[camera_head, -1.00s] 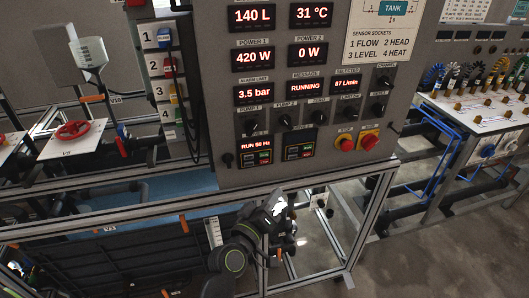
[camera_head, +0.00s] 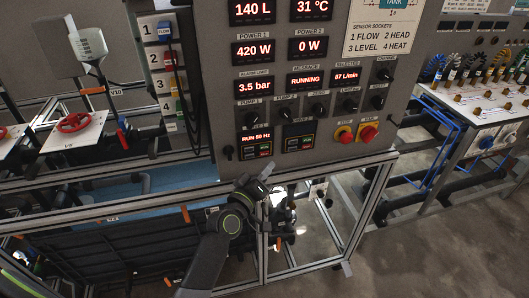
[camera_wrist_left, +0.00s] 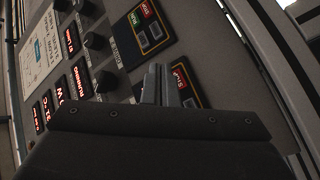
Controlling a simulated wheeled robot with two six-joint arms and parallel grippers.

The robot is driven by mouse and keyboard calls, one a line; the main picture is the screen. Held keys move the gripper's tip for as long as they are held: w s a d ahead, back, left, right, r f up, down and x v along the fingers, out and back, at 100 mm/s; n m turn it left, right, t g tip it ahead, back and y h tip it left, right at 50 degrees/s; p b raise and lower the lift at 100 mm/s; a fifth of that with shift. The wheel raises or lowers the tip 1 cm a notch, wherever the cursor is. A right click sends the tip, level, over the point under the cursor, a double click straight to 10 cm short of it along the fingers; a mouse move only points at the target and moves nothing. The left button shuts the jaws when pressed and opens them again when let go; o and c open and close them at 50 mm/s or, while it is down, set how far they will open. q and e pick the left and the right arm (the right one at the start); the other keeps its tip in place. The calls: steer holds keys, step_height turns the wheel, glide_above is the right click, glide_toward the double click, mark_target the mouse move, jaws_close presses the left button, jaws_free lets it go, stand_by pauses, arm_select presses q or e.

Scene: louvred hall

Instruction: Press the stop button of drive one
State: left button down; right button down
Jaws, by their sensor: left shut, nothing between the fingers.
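The drive one module (camera_head: 256,143) is at the lower left of the grey control panel (camera_head: 220,100) and reads RUN 50 Hz. The drive two module (camera_head: 299,137) is just right of it. My left gripper (camera_head: 266,171) is shut and empty, just below drive one in the head view. In the left wrist view its closed fingertips (camera_wrist_left: 155,82) point at the panel between the two modules and cover part of drive one (camera_wrist_left: 186,91), whose red stop button (camera_wrist_left: 180,76) shows beside the fingers. Drive two (camera_wrist_left: 145,36) shows above. Contact cannot be told.
Black selector knobs (camera_head: 317,109) are above. A metal frame rail (camera_head: 330,168) runs below the panel. A blue tank (camera_head: 140,188) is at the lower left.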

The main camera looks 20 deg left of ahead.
arm_select(q)
steer(key=shift+w+a, duration=0.65)
steer(key=shift+w, duration=0.25)
steer(key=shift+w, duration=0.1)
stand_by(1.4)
steer(key=shift+w+a, duration=0.2)
steer(key=shift+w, duration=0.05)
steer(key=shift+w+a, duration=0.2)
steer(key=shift+w, duration=0.1)
stand_by(0.8)
steer(key=shift+s+d, duration=0.1)
steer(key=shift+s, duration=0.05)
steer(key=shift+s+d, duration=0.35)
steer(key=shift+s, duration=0.2)
steer(key=s+d, duration=0.1)
steer(key=s, duration=0.1)
steer(key=s+d, duration=0.1)
steer(key=s, duration=0.1)
steer(key=shift+d+b, duration=0.3)
steer(key=shift+d, duration=0.1)
